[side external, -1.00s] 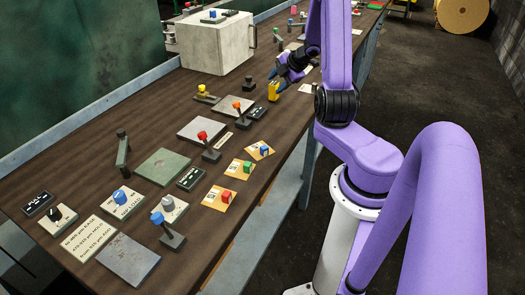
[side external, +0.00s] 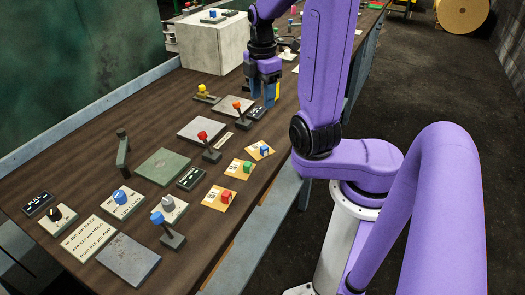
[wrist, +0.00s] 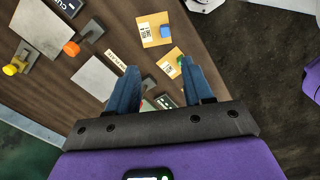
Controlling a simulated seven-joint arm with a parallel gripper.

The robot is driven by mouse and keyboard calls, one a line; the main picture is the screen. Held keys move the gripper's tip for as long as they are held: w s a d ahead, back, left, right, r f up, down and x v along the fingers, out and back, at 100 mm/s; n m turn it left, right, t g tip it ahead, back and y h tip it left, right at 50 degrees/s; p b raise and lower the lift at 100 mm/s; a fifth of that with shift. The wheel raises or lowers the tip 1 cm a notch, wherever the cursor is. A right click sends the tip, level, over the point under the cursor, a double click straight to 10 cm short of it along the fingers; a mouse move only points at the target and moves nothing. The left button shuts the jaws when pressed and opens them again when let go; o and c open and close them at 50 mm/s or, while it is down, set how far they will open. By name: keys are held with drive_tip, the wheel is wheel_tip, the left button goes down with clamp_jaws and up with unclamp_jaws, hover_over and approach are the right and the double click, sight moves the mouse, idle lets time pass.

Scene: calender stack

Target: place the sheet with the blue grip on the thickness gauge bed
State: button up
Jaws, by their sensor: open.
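The orange-tan sheet with the blue grip (side external: 264,150) lies flat at the right edge of the bench in the side view, the farthest of three such sheets. In the wrist view that sheet (wrist: 154,29) lies beyond my fingertips. My gripper (side external: 265,100) is open and empty, pointing down above the bench, behind the sheet in the side view. Its fingers also show in the wrist view (wrist: 159,66). A greenish square plate (side external: 163,166) beside a dark upright post (side external: 122,150) looks like the thickness gauge bed, though no readable label confirms it.
Sheets with green (side external: 240,168) and red (side external: 217,199) grips lie nearer the camera. Levers with orange (side external: 238,104), red (side external: 205,136) and blue (side external: 160,218) knobs stand by grey plates. A white box (side external: 215,43) stands at the back.

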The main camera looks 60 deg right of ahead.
hover_over(264, 147)
drive_tip(key=f, duration=1.2)
drive_tip(key=shift+w, duration=0.35)
drive_tip(key=shift+s+f, duration=0.2)
drive_tip(key=shift+f, duration=1.15)
drive_tip(key=shift+s+f, duration=0.15)
drive_tip(key=shift+f, duration=1.15)
clamp_jaws()
